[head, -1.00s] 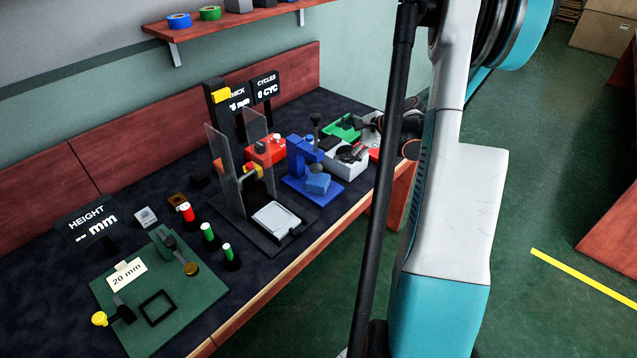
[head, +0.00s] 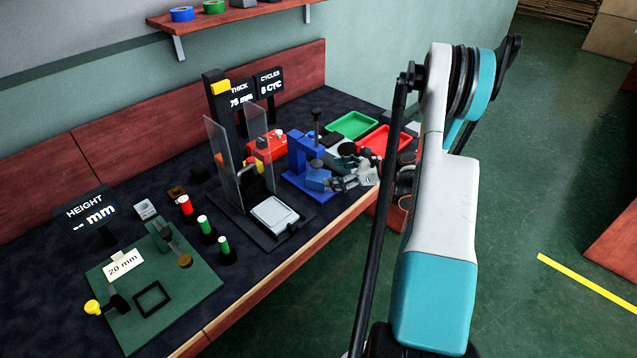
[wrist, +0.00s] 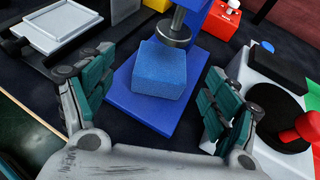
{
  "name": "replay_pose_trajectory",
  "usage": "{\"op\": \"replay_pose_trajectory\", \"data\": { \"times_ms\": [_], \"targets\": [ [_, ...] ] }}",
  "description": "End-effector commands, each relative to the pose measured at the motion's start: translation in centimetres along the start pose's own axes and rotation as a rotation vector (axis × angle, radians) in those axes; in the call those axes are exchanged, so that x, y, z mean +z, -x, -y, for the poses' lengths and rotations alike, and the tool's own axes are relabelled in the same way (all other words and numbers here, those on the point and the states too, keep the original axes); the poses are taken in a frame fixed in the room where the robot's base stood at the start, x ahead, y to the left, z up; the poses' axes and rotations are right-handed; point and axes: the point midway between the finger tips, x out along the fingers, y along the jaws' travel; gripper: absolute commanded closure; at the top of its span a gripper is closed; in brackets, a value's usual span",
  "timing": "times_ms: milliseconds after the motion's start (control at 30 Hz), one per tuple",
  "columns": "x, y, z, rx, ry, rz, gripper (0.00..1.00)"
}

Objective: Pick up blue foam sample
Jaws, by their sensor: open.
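The blue foam sample (wrist: 160,70) is a speckled light-blue block on the blue base plate (wrist: 120,112) of a blue press. In the wrist view, the press's round metal foot (wrist: 174,34) is just behind the block; I cannot tell if they touch. My gripper (wrist: 155,98) is open, one finger on each side of the block and apart from it. In the head view, the foam sample (head: 318,179) sits on the blue press (head: 303,150), with my gripper (head: 338,183) close at its right side, partly hiding the plate.
A clear-shielded device with a pale plate (head: 274,215) stands left of the press. A white box with a black disc (wrist: 272,105) is close to the right finger. A red box (wrist: 223,20), a green tray (head: 353,125) and a red tray (head: 385,141) are behind.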

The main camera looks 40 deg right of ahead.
Motion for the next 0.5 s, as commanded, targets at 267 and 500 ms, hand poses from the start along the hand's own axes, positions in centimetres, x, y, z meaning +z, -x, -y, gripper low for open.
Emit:
{"op": "replay_pose_trajectory", "data": {
  "times_ms": [267,500],
  "targets": [
    [-0.1,-1.9,0.0,0.0,0.001,-0.001,0.18],
    [-0.7,-4.8,0.4,0.002,0.002,-0.001,0.18]
  ]
}}
